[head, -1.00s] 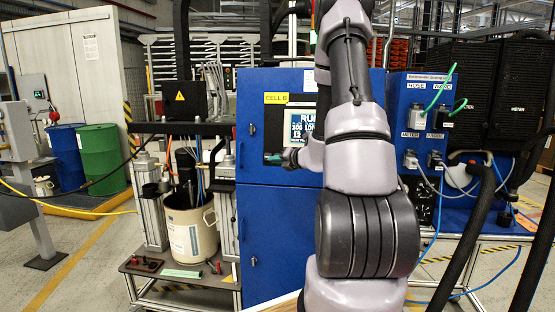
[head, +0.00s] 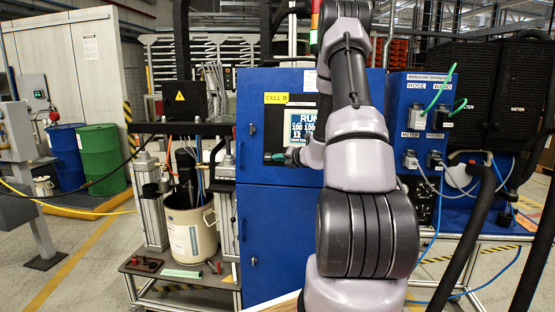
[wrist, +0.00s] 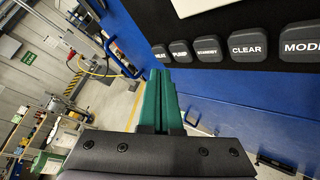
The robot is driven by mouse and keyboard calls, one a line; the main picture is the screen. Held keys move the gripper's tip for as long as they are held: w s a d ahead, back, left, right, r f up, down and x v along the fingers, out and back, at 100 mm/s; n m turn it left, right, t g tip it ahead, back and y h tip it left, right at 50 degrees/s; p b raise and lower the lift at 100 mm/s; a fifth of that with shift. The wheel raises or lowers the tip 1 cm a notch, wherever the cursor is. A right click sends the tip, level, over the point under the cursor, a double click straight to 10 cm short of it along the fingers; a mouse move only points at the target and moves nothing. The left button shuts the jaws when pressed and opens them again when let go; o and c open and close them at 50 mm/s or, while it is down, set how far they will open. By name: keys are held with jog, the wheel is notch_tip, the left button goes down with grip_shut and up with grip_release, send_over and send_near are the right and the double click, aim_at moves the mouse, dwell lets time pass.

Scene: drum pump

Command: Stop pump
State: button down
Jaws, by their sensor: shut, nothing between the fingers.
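The pump's control panel is on the blue cabinet (head: 262,215) under a yellow CELL B label (head: 276,98). Its screen (head: 299,128) reads RUN with numbers below, partly hidden by my arm. In the wrist view a row of dark buttons runs along the panel: a leftmost one hard to read (wrist: 160,54), one that seems to read PURGE (wrist: 180,51), STANDBY (wrist: 208,50), CLEAR (wrist: 248,44) and MODE (wrist: 301,45), cut by the edge. My gripper (wrist: 161,76) has green fingers, shut and empty, with tips just below the leftmost button. I cannot tell whether they touch. It also shows in the head view (head: 272,157).
A stand with a white bucket (head: 190,232) and hoses is left of the cabinet. A socket box (head: 425,110) with cables is to the right. Green (head: 100,160) and blue (head: 66,150) drums stand far left. Floor at the front left is clear.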

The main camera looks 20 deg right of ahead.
jog(key=shift+w+d+f, duration=0.15)
jog(key=shift+w+d, duration=0.3)
jog(key=shift+w, duration=0.25)
jog(key=shift+w, duration=0.1)
dwell(1.5)
jog(key=shift+w+d+f, duration=0.1)
jog(key=shift+w+d, duration=0.15)
jog(key=shift+w+d, duration=0.2)
jog(key=shift+w, duration=0.15)
dwell(0.8)
jog(key=shift+s+a, duration=0.45)
jog(key=shift+s, duration=0.25)
jog(key=s+a, duration=0.1)
jog(key=s, duration=0.1)
jog(key=s+a+r, duration=0.1)
jog(key=s, duration=0.1)
jog(key=shift+a, duration=0.4)
